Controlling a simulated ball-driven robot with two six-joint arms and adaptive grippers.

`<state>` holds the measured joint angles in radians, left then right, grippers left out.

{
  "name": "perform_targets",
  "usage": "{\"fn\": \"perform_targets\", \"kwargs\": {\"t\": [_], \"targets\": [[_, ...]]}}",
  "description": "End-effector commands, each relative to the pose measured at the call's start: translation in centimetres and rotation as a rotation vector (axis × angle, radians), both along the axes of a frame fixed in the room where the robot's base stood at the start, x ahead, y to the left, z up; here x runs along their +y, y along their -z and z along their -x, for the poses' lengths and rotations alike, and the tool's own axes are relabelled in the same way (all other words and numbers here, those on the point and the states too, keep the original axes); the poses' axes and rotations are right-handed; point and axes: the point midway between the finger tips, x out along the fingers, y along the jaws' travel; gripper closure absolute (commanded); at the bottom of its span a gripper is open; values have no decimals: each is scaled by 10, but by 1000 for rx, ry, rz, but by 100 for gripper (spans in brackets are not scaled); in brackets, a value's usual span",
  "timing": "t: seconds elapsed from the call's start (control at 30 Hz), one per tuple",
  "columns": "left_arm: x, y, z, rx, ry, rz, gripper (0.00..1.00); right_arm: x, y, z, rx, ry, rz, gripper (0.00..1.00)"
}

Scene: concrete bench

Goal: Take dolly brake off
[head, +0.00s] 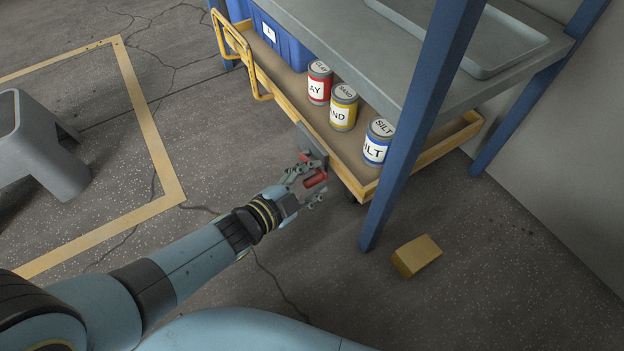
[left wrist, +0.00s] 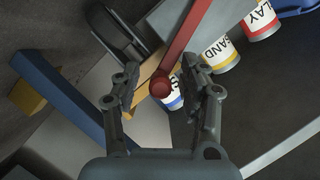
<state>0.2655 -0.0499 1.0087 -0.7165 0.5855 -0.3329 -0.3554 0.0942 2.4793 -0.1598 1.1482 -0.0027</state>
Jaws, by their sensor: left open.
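The dolly (head: 264,88) is a low tray with a yellow rim, under the grey shelf. A red brake lever (head: 315,179) sits by a dark grey bracket (head: 311,145) on its near side. In the left wrist view the red lever (left wrist: 187,40) slants down to a round end between my fingers. My left gripper (head: 306,187) is open, one finger on each side of the lever's end; I cannot tell whether they touch it. My right gripper is not in view.
Red CLAY (head: 318,88), yellow SAND (head: 343,114) and blue SILT (head: 376,150) cans stand on the dolly beside a blue bin (head: 283,42). A blue post (head: 408,135) stands close right. A yellow block (head: 416,256) and grey stool (head: 40,145) are on the floor.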

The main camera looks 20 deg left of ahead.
Motion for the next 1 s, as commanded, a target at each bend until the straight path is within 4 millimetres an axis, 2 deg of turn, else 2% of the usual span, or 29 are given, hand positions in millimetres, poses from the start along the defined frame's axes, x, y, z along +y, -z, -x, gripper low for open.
{"fn": "perform_targets", "kwargs": {"t": [0.17, 0.4, 0.5, 1.0], "targets": [[0, 0, 0, 0, 0, 0, 58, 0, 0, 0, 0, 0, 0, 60], [0, 0, 0, 0, 0, 0, 90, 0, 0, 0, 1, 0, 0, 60], [0, 0, 0, 0, 0, 0, 100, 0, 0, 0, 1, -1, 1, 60], [0, -1, 1, 4, 1, 4, 100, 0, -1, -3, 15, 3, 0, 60]]}}
